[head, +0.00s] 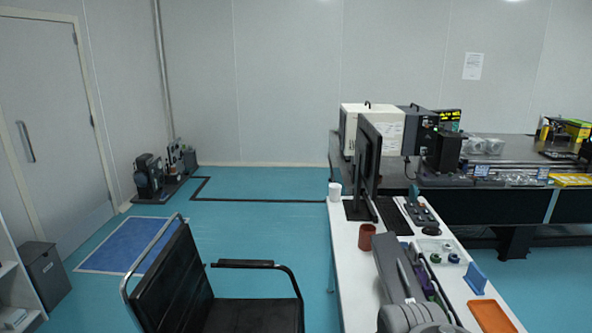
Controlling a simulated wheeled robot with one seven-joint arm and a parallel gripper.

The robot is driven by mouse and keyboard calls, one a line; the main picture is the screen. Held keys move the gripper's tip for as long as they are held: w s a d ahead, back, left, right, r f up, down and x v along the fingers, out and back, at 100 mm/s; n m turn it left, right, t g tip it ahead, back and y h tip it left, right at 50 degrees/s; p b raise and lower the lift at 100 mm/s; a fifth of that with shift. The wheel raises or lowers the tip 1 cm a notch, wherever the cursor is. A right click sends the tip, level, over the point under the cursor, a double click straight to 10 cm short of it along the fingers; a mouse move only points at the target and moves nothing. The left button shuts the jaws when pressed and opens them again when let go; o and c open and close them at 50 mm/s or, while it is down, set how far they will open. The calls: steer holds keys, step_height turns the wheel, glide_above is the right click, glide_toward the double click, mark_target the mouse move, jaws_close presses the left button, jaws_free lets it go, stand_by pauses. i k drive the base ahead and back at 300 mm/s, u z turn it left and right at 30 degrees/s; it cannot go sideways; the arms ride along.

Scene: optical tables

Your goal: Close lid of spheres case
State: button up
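A small open white case (456,243) sits on the white desk, to the right of my arm. Small round green and white items show in it, which may be the spheres. I cannot clearly make out its lid. My grey arm rises from the bottom edge over the desk and hides part of the area left of and below the case. My gripper's fingertips are not visible, so I cannot see if it is open or holding anything.
An orange tray (491,316) and a blue stand (476,277) are near the case. A black chair (180,272) is left of the desk. Open floor lies beyond it.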

mark_target(401, 284)
steer(key=k, duration=0.65)
steer(key=u, duration=0.85)
steer(key=i, duration=0.9)
steer(key=u, duration=0.55)
